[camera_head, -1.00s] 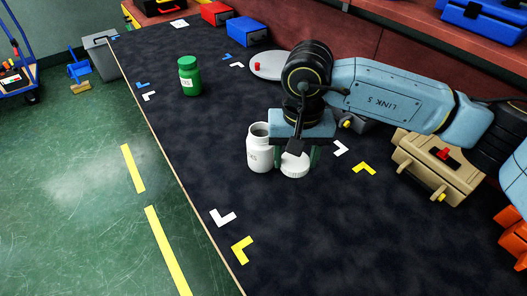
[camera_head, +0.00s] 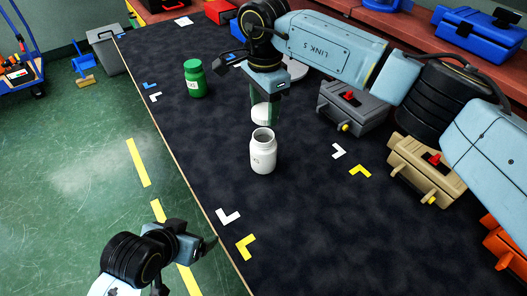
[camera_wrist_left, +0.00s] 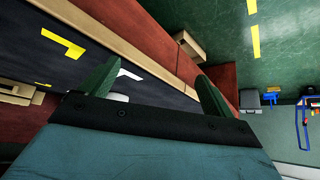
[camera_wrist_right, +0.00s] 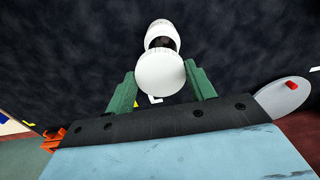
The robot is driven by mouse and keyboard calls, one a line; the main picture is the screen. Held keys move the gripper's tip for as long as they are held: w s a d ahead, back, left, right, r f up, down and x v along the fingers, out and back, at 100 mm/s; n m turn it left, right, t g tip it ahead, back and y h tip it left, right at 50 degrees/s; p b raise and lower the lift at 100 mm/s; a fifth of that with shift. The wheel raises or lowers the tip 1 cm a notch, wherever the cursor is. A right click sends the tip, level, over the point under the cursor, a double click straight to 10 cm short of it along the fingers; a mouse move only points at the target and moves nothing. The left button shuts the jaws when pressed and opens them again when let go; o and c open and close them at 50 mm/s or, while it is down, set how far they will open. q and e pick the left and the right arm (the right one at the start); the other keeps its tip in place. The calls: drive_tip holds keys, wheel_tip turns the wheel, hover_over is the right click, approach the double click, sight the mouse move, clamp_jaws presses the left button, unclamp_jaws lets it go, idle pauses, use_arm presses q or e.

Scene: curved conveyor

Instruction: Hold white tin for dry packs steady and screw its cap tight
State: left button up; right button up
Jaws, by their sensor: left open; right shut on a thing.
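The white tin (camera_head: 263,158) stands upright and open on the dark table in the head view, its mouth uncovered. My right gripper (camera_head: 265,98) is shut on the round white cap (camera_head: 264,114), held above and slightly behind the tin. In the right wrist view the cap (camera_wrist_right: 160,73) sits between the green fingertips (camera_wrist_right: 162,84), with the tin (camera_wrist_right: 161,34) beyond it, partly hidden by the cap. My left gripper (camera_head: 209,244) is near the table's left edge in the head view, apart from the tin. In the left wrist view its fingers (camera_wrist_left: 156,86) are spread and empty.
A green jar (camera_head: 195,78) stands further back on the table. A grey case (camera_head: 353,106) and a tan case (camera_head: 425,166) lie at the right. White and yellow corner marks (camera_head: 245,247) are on the table. The table around the tin is clear.

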sight(264, 153)
drive_tip(key=shift+w+a+r+m, duration=0.1)
drive_tip(key=shift+w+a+m, duration=0.05)
drive_tip(key=shift+m, duration=0.15)
use_arm(q)
drive_tip(key=w+d+r+m+t+h, duration=0.3)
drive_tip(key=w+d+r+t+h, duration=0.1)
drive_tip(key=w+d, duration=0.6)
drive_tip(key=w+r+h, duration=0.1)
drive_tip(key=w+r, duration=0.1)
drive_tip(key=w, duration=0.1)
drive_tip(key=shift+d+r+t, duration=0.2)
drive_tip(key=shift+r+t, duration=0.05)
drive_tip(key=shift+t, duration=0.05)
drive_tip(key=x, duration=1.2)
drive_tip(key=shift+r, duration=0.1)
drive_tip(key=c, duration=1.5)
use_arm(e)
drive_tip(key=shift+f, duration=2.5)
